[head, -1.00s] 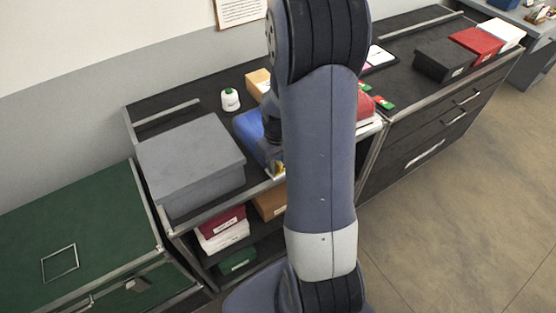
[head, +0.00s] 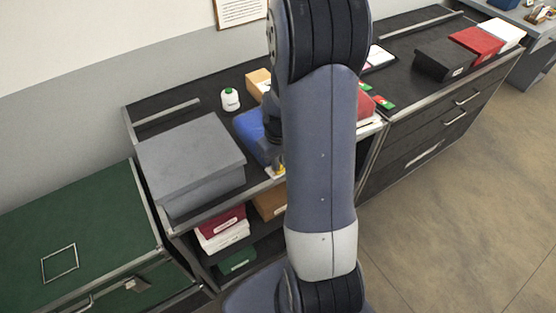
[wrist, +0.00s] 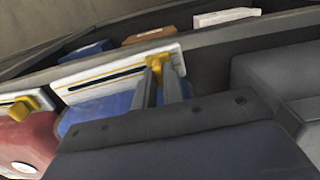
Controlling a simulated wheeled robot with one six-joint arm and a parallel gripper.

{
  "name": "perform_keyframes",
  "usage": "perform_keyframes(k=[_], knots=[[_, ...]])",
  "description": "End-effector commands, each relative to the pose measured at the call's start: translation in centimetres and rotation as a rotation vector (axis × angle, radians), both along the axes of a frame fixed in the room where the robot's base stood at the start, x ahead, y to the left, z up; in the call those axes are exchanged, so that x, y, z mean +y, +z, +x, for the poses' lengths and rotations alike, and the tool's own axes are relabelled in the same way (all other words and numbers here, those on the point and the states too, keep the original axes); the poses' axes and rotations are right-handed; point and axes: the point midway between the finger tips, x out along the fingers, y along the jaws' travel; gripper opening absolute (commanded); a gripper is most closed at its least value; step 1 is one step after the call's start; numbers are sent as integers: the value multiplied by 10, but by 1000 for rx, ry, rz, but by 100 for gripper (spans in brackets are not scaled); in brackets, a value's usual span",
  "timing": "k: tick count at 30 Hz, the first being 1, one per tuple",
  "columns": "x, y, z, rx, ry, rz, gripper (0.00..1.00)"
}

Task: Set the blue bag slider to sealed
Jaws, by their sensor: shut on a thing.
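The blue bag (head: 252,128) lies on the dark counter, partly hidden by my arm in the head view. In the wrist view, its blue side (wrist: 105,108) shows below a white strip (wrist: 75,72) with a dark slot. A yellow slider (wrist: 179,64) is at the right end of that strip. My gripper (wrist: 161,75) is shut on the slider, its two grey fingers reaching up to it. The fingers hide part of the slider and strip. In the head view, my arm hides most of the gripper.
A red bag (wrist: 38,140) with its own yellow slider (wrist: 27,104) is at the left in the wrist view. A large grey box (head: 190,155) stands left of the blue bag. A white bottle (head: 230,99) and a tan box (head: 258,82) are behind.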

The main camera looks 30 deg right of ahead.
Motion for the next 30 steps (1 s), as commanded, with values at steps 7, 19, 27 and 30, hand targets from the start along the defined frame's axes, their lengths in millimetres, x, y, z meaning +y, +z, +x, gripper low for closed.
perform_keyframes(k=[7,19,27,30], knots=[[-37,-1,3,-2,-7,-1,0],[-126,-1,11,-1,-4,-1,0],[-151,0,14,0,-1,0,0],[-153,0,14,-1,0,-1,0]])
